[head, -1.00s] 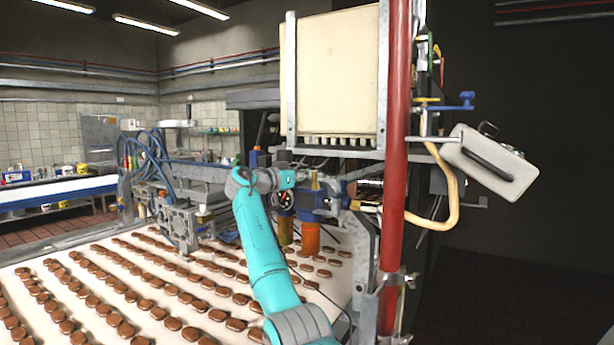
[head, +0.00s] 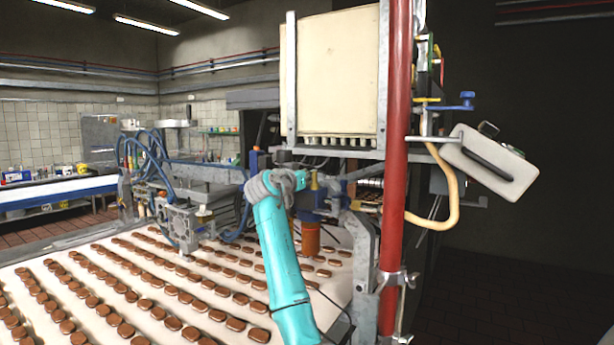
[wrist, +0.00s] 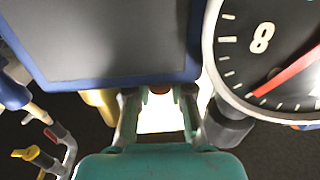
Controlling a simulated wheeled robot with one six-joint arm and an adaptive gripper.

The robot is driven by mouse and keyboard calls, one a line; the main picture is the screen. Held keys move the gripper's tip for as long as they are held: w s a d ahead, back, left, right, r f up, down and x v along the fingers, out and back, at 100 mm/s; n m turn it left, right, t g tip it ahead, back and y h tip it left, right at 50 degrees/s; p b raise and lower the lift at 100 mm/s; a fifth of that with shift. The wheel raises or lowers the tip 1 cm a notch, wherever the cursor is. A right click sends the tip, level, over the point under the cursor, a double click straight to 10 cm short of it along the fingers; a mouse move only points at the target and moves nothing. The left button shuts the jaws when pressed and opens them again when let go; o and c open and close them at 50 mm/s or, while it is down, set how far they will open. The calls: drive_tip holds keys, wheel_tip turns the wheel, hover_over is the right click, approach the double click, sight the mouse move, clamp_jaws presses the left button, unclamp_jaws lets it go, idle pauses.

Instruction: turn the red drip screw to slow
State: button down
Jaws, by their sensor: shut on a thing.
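In the head view my teal arm reaches toward the machinery under the cream tank. The fingers and the screw are hidden there behind the arm.
A round gauge (wrist: 265,50) with a red needle is close right of my gripper. The blue-rimmed panel (wrist: 110,35) is just above. Valves with red (wrist: 53,133) and yellow (wrist: 25,154) handles are at lower left. A red post (head: 396,180) stands right of the arm.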

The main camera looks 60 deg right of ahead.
drive_tip(key=c, duration=1.3)
unclamp_jaws()
drive_tip(key=shift+g, duration=0.4)
drive_tip(key=shift+m+g, duration=2)
drive_tip(key=shift+g, duration=0.8)
drive_tip(key=shift+g, duration=0.3)
